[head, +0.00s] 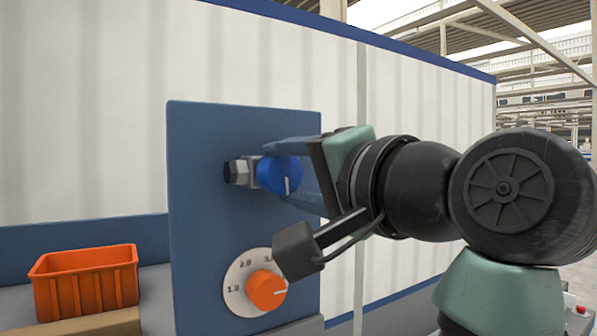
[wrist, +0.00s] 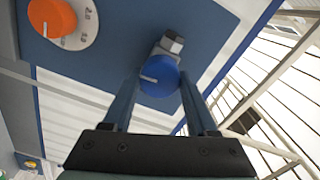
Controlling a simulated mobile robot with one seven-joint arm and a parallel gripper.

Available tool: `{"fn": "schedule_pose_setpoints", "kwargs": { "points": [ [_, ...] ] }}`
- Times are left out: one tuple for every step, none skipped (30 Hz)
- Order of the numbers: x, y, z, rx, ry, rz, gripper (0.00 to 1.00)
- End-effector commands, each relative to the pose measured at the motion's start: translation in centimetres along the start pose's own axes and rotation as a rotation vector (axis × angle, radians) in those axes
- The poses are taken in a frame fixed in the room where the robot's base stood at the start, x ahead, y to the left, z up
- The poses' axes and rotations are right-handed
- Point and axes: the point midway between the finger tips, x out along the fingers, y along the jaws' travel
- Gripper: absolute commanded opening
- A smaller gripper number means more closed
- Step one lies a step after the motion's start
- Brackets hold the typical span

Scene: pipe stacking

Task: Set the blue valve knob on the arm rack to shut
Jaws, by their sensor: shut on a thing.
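The blue valve knob (head: 279,175) sits on a grey metal hex fitting (head: 238,173) on the upper part of a blue upright panel (head: 205,140). Its white mark points downward in the head view. My gripper (head: 290,170) reaches in from the right and is shut on the knob, one finger on each side. In the wrist view the blue knob (wrist: 160,77) lies between the two finger ends, and its white mark points left. The fingers hide part of the knob's sides.
An orange dial knob (head: 265,289) with a white numbered scale is below on the same panel, close to my wrist. An orange bin (head: 86,284) stands at the lower left. A white wall with blue trim (head: 410,110) runs behind the panel.

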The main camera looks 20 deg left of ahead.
Motion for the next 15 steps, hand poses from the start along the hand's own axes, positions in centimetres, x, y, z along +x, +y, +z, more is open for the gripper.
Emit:
{"fn": "schedule_pose_setpoints", "kwargs": {
  "points": [
    [-0.04, -0.11, -0.07, 0.022, 0.003, -0.002, 0.03],
    [-0.04, -0.11, -0.07, 0.035, 0.003, -0.003, 0.03],
    [-0.04, -0.11, -0.07, 0.050, 0.003, -0.003, 0.03],
    [-0.04, -0.11, -0.07, 0.059, 0.003, -0.003, 0.03],
    [-0.04, -0.10, -0.06, 0.068, 0.003, -0.003, 0.03],
    [-0.04, -0.10, -0.07, 0.079, 0.003, -0.003, 0.03],
    [-0.04, -0.10, -0.06, 0.085, 0.003, -0.003, 0.03],
    [-0.05, -0.09, -0.07, 0.091, 0.003, -0.003, 0.03],
    [-0.05, -0.09, -0.07, 0.097, 0.003, -0.003, 0.03],
    [-0.05, -0.09, -0.07, 0.101, 0.003, -0.003, 0.03],
    [-0.05, -0.09, -0.07, 0.104, 0.003, -0.003, 0.03],
    [-0.05, -0.08, -0.07, 0.108, 0.003, -0.003, 0.03],
    [-0.05, -0.08, -0.07, 0.109, 0.003, -0.003, 0.03],
    [-0.05, -0.08, -0.07, 0.111, 0.003, -0.003, 0.03],
    [-0.05, -0.08, -0.07, 0.112, 0.003, -0.003, 0.03]
  ]
}}
